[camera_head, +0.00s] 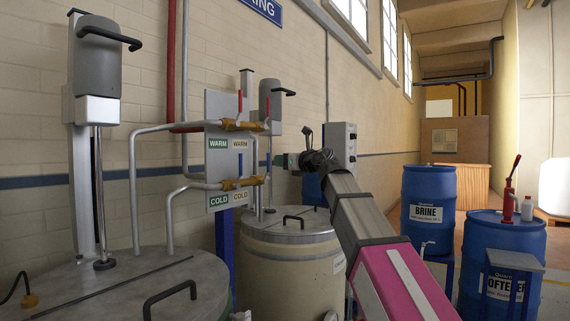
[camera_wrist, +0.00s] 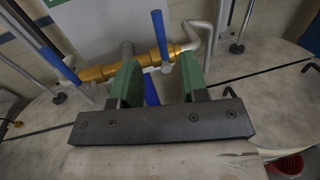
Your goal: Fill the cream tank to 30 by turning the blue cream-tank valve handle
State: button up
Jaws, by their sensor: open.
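The cream tank (camera_head: 290,258) stands mid-picture in the head view, with a grey lid. The valve panel (camera_head: 222,150) has WARM and COLD labels and brass valves. In the wrist view one blue handle (camera_wrist: 158,35) stands upright on the brass fitting (camera_wrist: 130,65), and another blue handle (camera_wrist: 58,66) lies tilted to the left. Which tank each handle serves is unclear. My gripper (camera_head: 293,161) is right of the panel; in the wrist view its green fingers (camera_wrist: 158,80) are apart and empty, with the upright handle beyond the gap. No fill reading is legible.
A grey-lidded tank (camera_head: 120,285) fills the lower left. Pipes (camera_head: 133,185) run beside the panel. A grey control box (camera_head: 341,145) stands behind my arm. Blue BRINE (camera_head: 428,190) and softener (camera_head: 510,245) drums stand at right, the latter with a red pump and bottle on top.

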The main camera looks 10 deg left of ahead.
aim_at(269, 160)
jog(key=shift+x, duration=5.15)
grip_shut()
